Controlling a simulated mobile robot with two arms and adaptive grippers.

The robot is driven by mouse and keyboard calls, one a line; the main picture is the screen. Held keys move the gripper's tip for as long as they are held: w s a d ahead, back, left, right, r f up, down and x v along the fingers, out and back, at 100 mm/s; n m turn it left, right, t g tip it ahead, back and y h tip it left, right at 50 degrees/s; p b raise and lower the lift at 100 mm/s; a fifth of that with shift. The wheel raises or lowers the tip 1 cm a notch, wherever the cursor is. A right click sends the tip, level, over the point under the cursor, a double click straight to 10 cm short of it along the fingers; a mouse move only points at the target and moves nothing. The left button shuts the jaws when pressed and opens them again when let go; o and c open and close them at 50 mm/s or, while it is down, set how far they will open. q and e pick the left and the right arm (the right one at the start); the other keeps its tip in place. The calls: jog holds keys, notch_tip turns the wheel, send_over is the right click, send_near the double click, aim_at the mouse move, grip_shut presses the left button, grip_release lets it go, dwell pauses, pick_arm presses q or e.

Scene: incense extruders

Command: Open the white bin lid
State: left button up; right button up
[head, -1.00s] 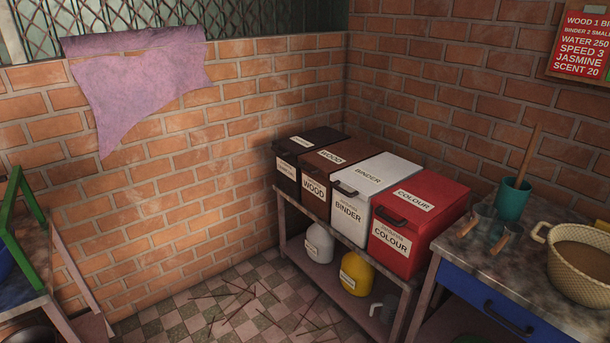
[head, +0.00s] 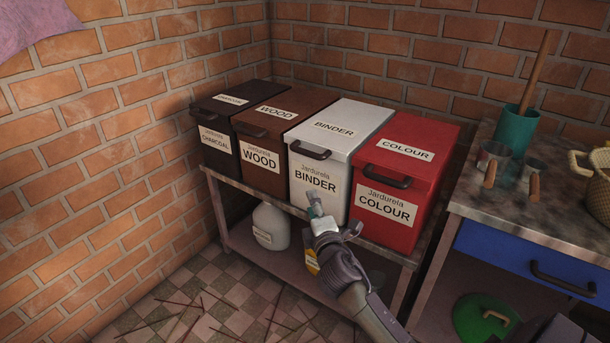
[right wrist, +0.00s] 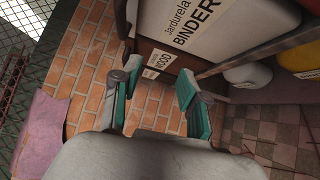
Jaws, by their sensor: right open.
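The white bin (head: 318,187) is labelled BINDER and stands on a low shelf unit between the brown WOOD bin and the red COLOUR bin. Its lid (head: 341,126) is closed, with a dark handle (head: 310,151) at the front edge. My right gripper (head: 313,203) is in front of the white bin, below the handle and apart from it. In the right wrist view the white bin (right wrist: 225,22) shows at the top, and my right gripper (right wrist: 155,95) is open with nothing between its fingers. My left gripper is not in view.
The brown bin (head: 262,160), charcoal bin (head: 216,145) and red bin (head: 388,205) flank it, lids closed. A workbench (head: 490,205) with a teal pot (head: 516,130) and metal cups stands at right. Jugs sit on the lower shelf. Thin sticks litter the tiled floor.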

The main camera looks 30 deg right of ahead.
jog(key=t+h, duration=0.1)
send_near(306, 155)
jog(key=shift+n, duration=0.3)
jog(key=b+x, duration=0.1)
jog(key=x, duration=0.9)
jog(key=shift+f+b, duration=0.15)
jog(key=shift+b, duration=0.2)
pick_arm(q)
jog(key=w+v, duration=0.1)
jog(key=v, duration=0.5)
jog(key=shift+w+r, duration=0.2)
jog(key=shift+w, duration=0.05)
pick_arm(e)
jog(key=shift+w+d, duration=0.2)
jog(key=shift+w, duration=0.3)
grip_shut()
